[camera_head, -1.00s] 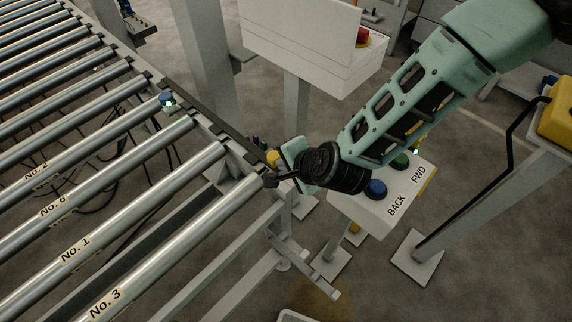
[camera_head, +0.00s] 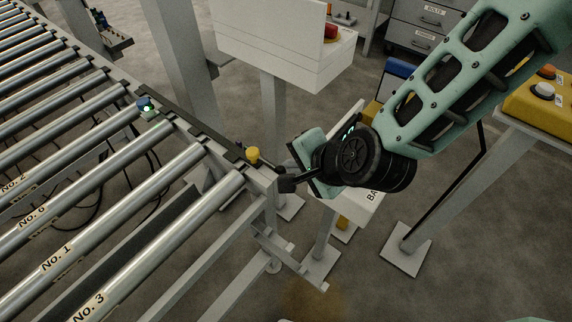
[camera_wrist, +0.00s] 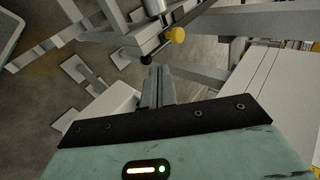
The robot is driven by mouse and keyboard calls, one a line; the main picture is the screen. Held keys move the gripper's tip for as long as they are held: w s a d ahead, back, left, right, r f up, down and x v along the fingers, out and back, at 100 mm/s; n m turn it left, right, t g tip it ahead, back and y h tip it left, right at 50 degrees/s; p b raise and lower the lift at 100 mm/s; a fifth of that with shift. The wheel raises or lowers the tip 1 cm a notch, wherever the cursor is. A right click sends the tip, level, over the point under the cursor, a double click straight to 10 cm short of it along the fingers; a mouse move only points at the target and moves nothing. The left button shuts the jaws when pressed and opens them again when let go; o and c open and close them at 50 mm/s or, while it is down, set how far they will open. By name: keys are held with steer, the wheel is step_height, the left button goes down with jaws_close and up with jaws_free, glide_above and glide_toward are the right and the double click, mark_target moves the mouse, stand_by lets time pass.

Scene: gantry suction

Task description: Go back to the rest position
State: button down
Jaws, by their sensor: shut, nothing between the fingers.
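My gripper (camera_head: 286,181) is at the end of my green arm in the head view, beside the near right corner of the roller conveyor (camera_head: 262,176). It is shut with nothing held. In the wrist view my gripper's fingers (camera_wrist: 158,88) lie together, pointing toward the conveyor's end. A yellow knob (camera_head: 253,154) on the conveyor frame is just past the fingertips, and it also shows in the wrist view (camera_wrist: 176,35). The BACK/FWD button box (camera_head: 357,208) is mostly hidden behind my arm.
A white box with a red button (camera_head: 331,31) stands on a post behind. A yellow control box (camera_head: 540,103) stands at the right. A green-lit sensor (camera_head: 147,109) sits on the conveyor rail. Drawers (camera_head: 428,25) are at the back. Open floor lies at the lower right.

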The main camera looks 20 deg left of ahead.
steer(key=shift+s+d+r, duration=0.1)
steer(key=shift+d+r, duration=0.1)
steer(key=shift+r, duration=0.05)
stand_by(0.4)
